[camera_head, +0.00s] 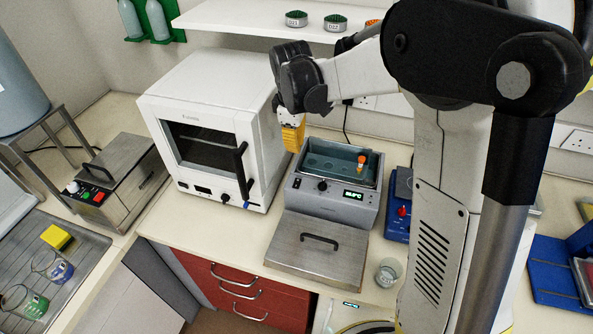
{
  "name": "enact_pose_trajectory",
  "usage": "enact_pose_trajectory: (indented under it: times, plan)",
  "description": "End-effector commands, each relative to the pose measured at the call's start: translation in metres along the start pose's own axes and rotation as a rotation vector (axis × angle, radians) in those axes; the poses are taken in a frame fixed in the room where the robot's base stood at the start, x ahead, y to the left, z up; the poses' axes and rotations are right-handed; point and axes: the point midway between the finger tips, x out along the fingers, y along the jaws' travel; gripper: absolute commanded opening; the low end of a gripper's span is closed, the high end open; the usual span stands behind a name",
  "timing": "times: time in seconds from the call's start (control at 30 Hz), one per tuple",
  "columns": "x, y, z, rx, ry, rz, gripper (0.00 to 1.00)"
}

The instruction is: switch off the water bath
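The water bath (330,206) is a grey box on the bench, right of the white oven. Its basin is open and holds water, with an orange-capped tube (361,162) at the right side. Its front panel has a dark knob (322,185) and a display (353,194) lit with green characters. A flat metal lid (302,248) with a black handle lies in front of it. The black end of my arm, with my gripper (302,88), hangs above and left of the bath, apart from it.
A white oven (212,125) stands close on the left. A blue device (400,210) with a red knob and a small jar (388,271) stand right of the bath. A metal box (117,180) with red and green buttons is far left. A shelf (255,18) hangs above.

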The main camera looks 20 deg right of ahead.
Motion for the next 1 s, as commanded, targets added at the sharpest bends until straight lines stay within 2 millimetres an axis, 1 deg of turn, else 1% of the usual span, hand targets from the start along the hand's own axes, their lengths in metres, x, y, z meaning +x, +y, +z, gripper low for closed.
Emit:
enact_pose_trajectory:
  times: [0.17, 0.27, 0.5, 0.7, 0.8, 1.0]
  plan:
    - [0.014, 0.000, 0.000, 0.001, 0.000, 0.000, 0.00]
    - [0.032, 0.000, 0.000, 0.001, 0.000, 0.000, 0.00]
    - [0.085, 0.000, 0.000, 0.001, 0.000, 0.000, 0.00]
    - [0.119, 0.000, 0.000, 0.001, 0.000, 0.000, 0.00]
    - [0.131, 0.000, 0.000, 0.001, 0.000, 0.000, 0.00]
    - [0.139, 0.000, 0.000, 0.001, 0.000, 0.000, 0.00]
